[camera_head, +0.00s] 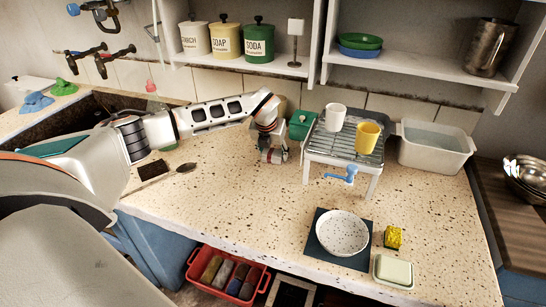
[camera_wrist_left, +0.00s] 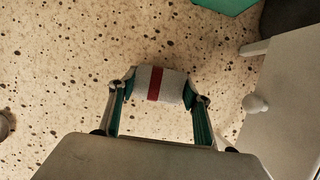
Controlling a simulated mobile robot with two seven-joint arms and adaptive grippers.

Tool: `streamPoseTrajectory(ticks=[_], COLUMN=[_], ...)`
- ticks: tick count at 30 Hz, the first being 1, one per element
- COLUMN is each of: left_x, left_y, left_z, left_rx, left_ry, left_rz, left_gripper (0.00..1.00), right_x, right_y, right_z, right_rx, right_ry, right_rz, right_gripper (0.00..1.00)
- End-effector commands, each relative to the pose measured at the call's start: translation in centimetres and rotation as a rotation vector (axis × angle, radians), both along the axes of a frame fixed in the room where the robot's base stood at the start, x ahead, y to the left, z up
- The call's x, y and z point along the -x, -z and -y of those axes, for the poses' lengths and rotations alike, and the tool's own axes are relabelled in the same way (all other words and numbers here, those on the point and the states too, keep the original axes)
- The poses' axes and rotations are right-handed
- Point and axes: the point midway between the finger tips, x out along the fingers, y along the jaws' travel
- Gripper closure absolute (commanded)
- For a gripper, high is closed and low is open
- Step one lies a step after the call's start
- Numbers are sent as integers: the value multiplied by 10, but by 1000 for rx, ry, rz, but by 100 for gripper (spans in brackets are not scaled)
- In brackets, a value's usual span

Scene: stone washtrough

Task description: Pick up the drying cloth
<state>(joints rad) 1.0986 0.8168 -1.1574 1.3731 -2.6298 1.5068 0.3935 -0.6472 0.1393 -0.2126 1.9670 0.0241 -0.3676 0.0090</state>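The drying cloth (camera_wrist_left: 160,85) is a small pale grey roll with a red band; it also shows in the head view (camera_head: 274,156), just left of the wire rack. My left gripper (camera_head: 271,148) reaches down over it from the left. In the left wrist view the left gripper's fingers (camera_wrist_left: 160,88) lean inward and press on the two ends of the roll, so it is shut on the cloth. The cloth is at or very near the speckled counter (camera_head: 240,205); I cannot tell whether it is clear of it. My right gripper is not in view.
A wire rack (camera_head: 346,148) with a white cup (camera_head: 335,117) and a yellow cup (camera_head: 368,138) stands close right of the gripper. A green box (camera_head: 300,125) is behind. A speckled bowl (camera_head: 342,233) and yellow sponge (camera_head: 393,237) are in front. The counter's middle is clear.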

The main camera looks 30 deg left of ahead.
Motion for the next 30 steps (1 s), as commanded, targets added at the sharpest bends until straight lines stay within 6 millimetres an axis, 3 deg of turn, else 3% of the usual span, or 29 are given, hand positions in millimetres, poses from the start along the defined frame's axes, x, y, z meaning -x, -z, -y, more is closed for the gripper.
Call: streamPoseTrajectory(ticks=[11, 17, 23, 30], left_x=[0, 0, -1, -1], left_y=[-1, -13, -48, -115], left_z=[0, 0, 0, 0], left_rx=[1, 1, 0, 0], left_ry=[0, -1, 2, 0], left_rz=[-1, 1, 4, 6], left_gripper=[74, 74, 74, 74], right_x=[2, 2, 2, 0], right_y=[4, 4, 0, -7], right_z=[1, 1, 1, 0], right_rx=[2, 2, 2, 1], right_ry=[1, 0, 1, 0], right_rz=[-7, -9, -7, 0], right_gripper=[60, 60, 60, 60])
